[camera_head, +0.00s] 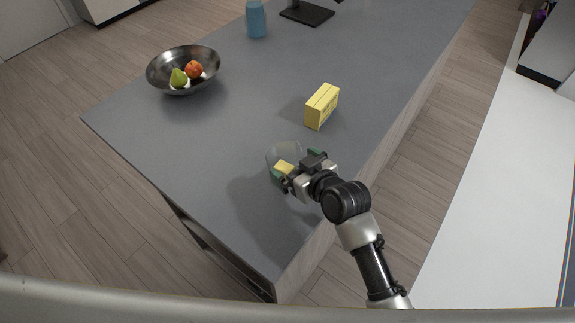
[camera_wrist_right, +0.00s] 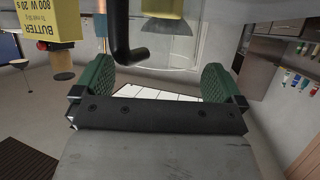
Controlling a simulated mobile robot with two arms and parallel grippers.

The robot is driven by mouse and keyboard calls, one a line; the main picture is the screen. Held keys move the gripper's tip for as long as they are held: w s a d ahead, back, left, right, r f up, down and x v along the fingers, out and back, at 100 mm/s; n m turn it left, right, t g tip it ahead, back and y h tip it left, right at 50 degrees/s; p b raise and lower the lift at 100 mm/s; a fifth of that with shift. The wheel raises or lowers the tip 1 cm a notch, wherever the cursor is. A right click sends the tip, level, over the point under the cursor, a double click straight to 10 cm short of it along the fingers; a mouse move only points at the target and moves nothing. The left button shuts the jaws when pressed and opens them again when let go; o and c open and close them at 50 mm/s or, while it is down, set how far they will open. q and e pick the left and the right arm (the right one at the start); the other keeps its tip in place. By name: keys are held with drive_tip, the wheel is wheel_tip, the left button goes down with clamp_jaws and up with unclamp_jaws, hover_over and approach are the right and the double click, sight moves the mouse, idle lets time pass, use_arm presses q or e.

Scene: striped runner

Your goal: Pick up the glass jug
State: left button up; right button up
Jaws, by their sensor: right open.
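The clear glass jug (camera_head: 284,150) stands on the grey counter near its front right edge, faint and partly hidden behind my gripper. My right gripper (camera_head: 298,166) is open at the jug, with its green-padded fingers spread toward it. A small yellow patch shows between the fingers; I cannot tell whether it is in or behind the glass. In the right wrist view a pale see-through shape (camera_wrist_right: 165,54) shows beyond the fingers (camera_wrist_right: 157,85). Contact between fingers and glass cannot be told. My left gripper is not in view.
A yellow butter box (camera_head: 322,106) stands just beyond the jug; it also shows in the right wrist view (camera_wrist_right: 50,20). A metal bowl (camera_head: 205,58) with fruit is at the back left. A blue cup (camera_head: 256,20) and dark stand (camera_head: 307,13) are farther back. The counter's left front is clear.

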drive_tip(key=shift+x, duration=0.85)
drive_tip(key=c, duration=1)
drive_tip(key=shift+c, duration=0.5)
drive_tip(key=shift+r, duration=0.1)
